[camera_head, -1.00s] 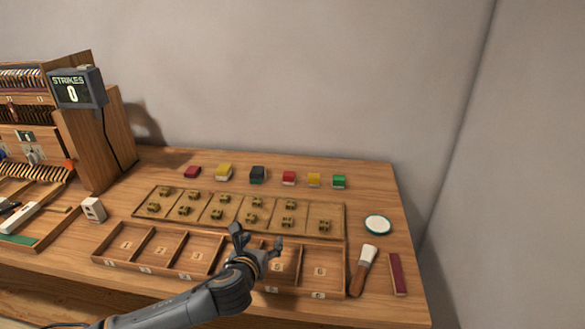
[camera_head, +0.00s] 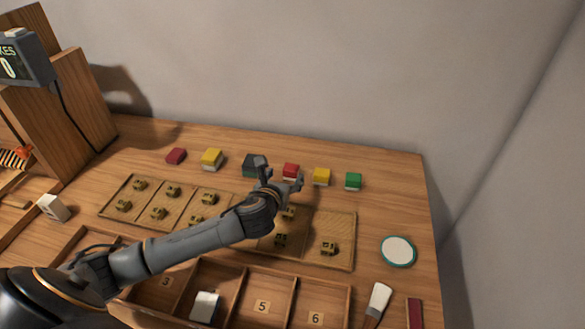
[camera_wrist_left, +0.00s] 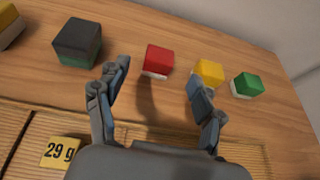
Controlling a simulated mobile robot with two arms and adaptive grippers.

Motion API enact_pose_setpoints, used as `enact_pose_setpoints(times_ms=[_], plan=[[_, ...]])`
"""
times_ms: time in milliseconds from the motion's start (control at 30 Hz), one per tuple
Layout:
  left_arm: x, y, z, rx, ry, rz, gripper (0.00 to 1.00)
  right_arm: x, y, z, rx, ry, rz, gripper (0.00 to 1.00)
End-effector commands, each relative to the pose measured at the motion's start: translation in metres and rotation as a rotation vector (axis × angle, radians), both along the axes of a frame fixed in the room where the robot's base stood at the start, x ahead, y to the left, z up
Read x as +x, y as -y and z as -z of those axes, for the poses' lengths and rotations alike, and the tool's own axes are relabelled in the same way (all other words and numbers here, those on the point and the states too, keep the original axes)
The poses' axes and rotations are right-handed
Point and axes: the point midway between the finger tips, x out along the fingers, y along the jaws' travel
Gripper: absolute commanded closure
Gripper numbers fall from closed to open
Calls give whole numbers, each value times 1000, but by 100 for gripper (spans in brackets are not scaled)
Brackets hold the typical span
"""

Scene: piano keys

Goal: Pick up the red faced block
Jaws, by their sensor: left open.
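A red block with a pale base (camera_head: 291,171) stands in the row of coloured blocks at the back of the table. In the left wrist view this red block (camera_wrist_left: 158,59) is ahead of the fingers, in the gap between them. My left gripper (camera_head: 280,177) is open and empty, just in front of the red block and apart from it. A second, darker red block (camera_head: 176,156) stands at the left end of the row. My right gripper is not in view.
A dark block (camera_head: 251,163) and a yellow block (camera_head: 321,176) flank the red one, with a green block (camera_head: 353,181) farther right. A tray of brass weights (camera_head: 335,225) lies below my arm. A numbered compartment tray (camera_head: 262,306) is in front. The wall stands behind.

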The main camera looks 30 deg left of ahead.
Motion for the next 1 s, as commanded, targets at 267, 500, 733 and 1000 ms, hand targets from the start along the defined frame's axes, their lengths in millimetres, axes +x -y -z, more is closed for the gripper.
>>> enact_pose_setpoints(times_ms=[267,500,733,1000], plan=[[44,-10,19,-1,1,-2,32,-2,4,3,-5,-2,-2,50],[57,-12,25,-3,1,-1,32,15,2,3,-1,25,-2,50],[85,-18,38,-2,2,-1,32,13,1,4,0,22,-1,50],[98,-21,44,-1,0,1,32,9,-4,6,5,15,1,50]])
